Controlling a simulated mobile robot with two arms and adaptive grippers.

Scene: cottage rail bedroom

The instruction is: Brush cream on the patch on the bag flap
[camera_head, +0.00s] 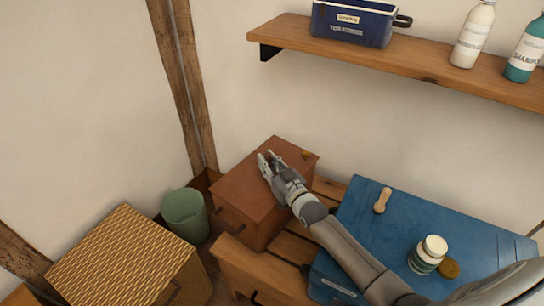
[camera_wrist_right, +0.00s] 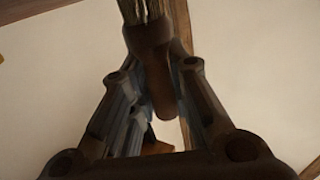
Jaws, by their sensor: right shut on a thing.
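The brown box-shaped bag (camera_head: 237,190) stands on the wooden slatted bench, its flat top facing up. A small ochre spot (camera_head: 307,154) shows near the top's right back corner; I cannot tell whether it is the patch. My right gripper (camera_head: 266,161) is over the bag's top. In the wrist view it (camera_wrist_right: 158,100) is shut on a brush (camera_wrist_right: 150,45) with a dark handle and pale bristles. I cannot tell whether the bristles touch the bag. A jar with a white lid (camera_head: 428,255) stands on the blue surface. My left gripper is not in view.
A pale wooden-handled thing (camera_head: 382,201) and an ochre piece (camera_head: 449,268) lie on the blue surface (camera_head: 365,240). A green bin (camera_head: 186,215) and a woven basket (camera_head: 125,255) stand left. A wall shelf (camera_head: 400,59) above holds a blue box (camera_head: 352,23) and bottles (camera_head: 473,35).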

